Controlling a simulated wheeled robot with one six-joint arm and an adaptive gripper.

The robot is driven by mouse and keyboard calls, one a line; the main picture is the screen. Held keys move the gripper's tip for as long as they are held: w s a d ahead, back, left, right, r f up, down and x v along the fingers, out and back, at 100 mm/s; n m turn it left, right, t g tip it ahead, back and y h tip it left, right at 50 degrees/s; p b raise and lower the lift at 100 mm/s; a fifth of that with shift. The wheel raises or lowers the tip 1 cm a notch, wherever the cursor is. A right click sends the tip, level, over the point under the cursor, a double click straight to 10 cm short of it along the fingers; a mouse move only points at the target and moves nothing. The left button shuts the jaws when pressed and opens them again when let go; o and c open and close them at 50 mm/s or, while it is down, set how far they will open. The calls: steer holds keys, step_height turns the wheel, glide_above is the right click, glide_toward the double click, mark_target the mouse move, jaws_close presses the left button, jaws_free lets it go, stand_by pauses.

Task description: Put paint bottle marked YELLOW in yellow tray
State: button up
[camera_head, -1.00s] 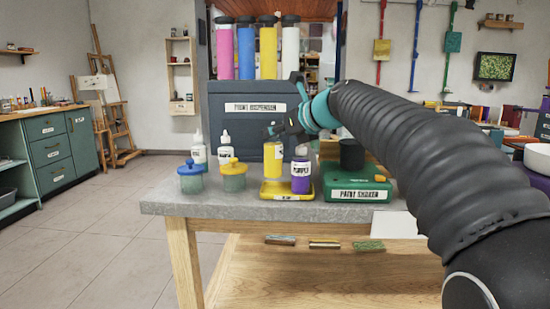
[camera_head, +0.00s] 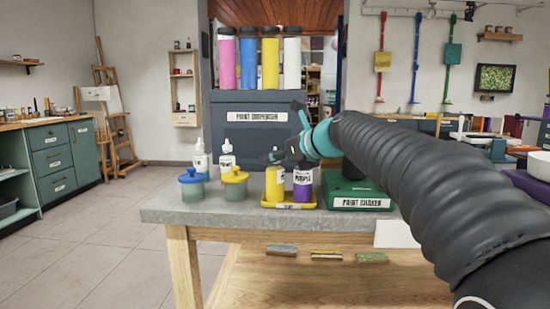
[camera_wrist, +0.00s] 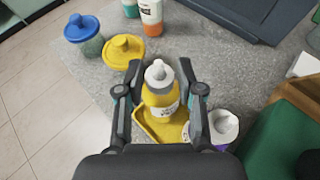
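The yellow paint bottle (camera_head: 275,187) stands upright with its base in the small yellow tray (camera_head: 289,206). In the wrist view the yellow bottle (camera_wrist: 160,96), with its white cap, lies between the two fingers of my gripper (camera_wrist: 160,78). Part of the yellow tray (camera_wrist: 147,124) shows under it. In the head view my gripper (camera_head: 279,157) is at the bottle's top. Both fingers are very close to the bottle's sides; whether they press on it is unclear. A purple bottle (camera_head: 303,187) stands beside it, also at the tray; it shows in the wrist view (camera_wrist: 222,127).
A blue-lidded jar (camera_head: 192,185) and a yellow-lidded jar (camera_head: 235,185) stand left of the tray. Two white-topped bottles stand behind them. The green paint shaker (camera_head: 352,193) is at right, the paint dispenser (camera_head: 270,140) behind. The table's front left corner is clear.

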steer(key=shift+r, duration=0.15)
steer(key=v, duration=1.2)
steer(key=s+d+f+n+g+h, duration=0.1)
steer(key=s+d+f+n+h, duration=0.2)
steer(key=s+f+n, duration=0.6)
steer(key=s+d+f+n+g+h, duration=0.1)
steer(key=s+d+f+n+h, duration=0.2)
steer(key=s+f+n, duration=0.6)
steer(key=s+d+f+n+g+h, duration=0.2)
steer(key=s+d+f+n, duration=0.3)
steer(key=s+f+n, duration=0.4)
step_height(320, 180, down, 5)
steer(key=s+h, duration=0.1)
steer(key=s, duration=0.1)
steer(key=shift+s+r, duration=0.25)
steer(key=shift+p, duration=0.3)
steer(key=shift+r, duration=0.35)
